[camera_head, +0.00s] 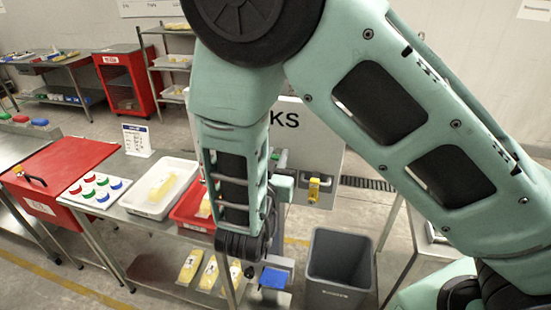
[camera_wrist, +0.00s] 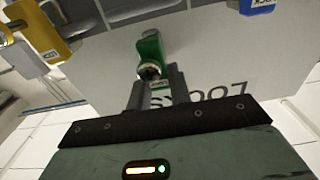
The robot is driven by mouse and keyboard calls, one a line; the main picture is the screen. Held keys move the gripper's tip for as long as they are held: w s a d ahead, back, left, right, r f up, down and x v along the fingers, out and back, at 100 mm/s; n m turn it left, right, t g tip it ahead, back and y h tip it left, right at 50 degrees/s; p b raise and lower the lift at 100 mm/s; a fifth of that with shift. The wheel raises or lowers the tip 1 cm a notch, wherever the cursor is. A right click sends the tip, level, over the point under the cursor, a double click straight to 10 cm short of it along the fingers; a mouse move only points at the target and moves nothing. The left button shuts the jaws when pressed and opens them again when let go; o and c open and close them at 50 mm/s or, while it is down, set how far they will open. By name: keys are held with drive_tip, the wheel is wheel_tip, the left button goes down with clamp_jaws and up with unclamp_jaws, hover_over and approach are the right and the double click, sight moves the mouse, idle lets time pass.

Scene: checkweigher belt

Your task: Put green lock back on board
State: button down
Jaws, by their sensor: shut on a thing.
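The grey-white lock board (camera_head: 325,165) stands behind my arm, with black lettering partly hidden. In the wrist view the board (camera_wrist: 215,55) fills the background, its lettering inverted. My gripper (camera_wrist: 156,88) is shut on the green lock (camera_wrist: 150,53), which is in front of the board face. I cannot tell whether the lock touches the board or a hook. A yellow lock (camera_wrist: 38,28) is at the upper left of the wrist view and shows on the board in the head view (camera_head: 314,189). A blue lock (camera_wrist: 258,6) is at the top right edge. My arm hides most of the gripper in the head view.
A grey bin (camera_head: 340,262) stands below the board. Yellow packs (camera_head: 189,267) lie on the lower shelf.

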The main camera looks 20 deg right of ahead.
drive_tip(key=shift+f, duration=0.2)
drive_tip(key=shift+f+b, duration=2.05)
drive_tip(key=shift+f, duration=0.1)
drive_tip(key=c, duration=1.2)
unclamp_jaws()
